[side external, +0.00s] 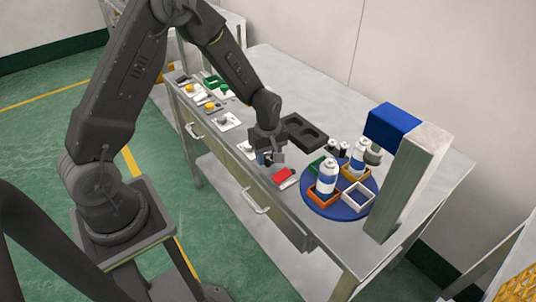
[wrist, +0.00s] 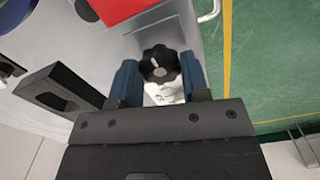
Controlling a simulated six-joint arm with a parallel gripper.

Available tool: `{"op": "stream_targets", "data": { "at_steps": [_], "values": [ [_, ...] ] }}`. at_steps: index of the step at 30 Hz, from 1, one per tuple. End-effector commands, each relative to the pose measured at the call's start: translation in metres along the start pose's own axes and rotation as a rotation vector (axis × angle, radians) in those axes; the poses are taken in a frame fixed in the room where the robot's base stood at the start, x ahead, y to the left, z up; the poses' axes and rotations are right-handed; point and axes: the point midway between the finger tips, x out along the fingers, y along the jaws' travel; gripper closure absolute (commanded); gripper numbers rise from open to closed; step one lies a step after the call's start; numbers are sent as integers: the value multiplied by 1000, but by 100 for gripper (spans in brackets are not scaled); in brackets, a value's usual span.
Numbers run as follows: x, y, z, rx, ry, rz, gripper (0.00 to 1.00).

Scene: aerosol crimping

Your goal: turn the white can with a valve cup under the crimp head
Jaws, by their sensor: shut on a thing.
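My gripper (side external: 267,157) is low at the bench's front edge. In the wrist view its blue fingertips (wrist: 161,78) stand on either side of a black lobed knob (wrist: 157,62) with a pale mark, shut on it. A white plate lies beneath the knob. A blue turntable (side external: 337,212) sits to the right, its edge also in the wrist view (wrist: 10,14). A white can (side external: 327,178) with a blue band stands in an orange holder at its front. Another white can (side external: 358,155) stands in a yellow holder farther back. The crimp head (side external: 392,125) appears as a blue block on a post. Valve cups are too small to tell.
The turntable also bears an empty white holder (side external: 358,197) and a green holder (side external: 316,166). A black rack (side external: 304,131) is behind the gripper. Several small switches line the left front edge.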

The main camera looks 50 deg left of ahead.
Motion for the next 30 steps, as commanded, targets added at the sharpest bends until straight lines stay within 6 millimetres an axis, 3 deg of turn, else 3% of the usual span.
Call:
{"op": "stream_targets", "data": {
  "at_steps": [4, 14, 30],
  "values": [
    [0, 0, 0, 0, 0, 1, 82],
    [0, 0, 0, 49, 1, 0, 82],
    [0, 0, -1, 479, 2, 0, 82]
  ]
}}
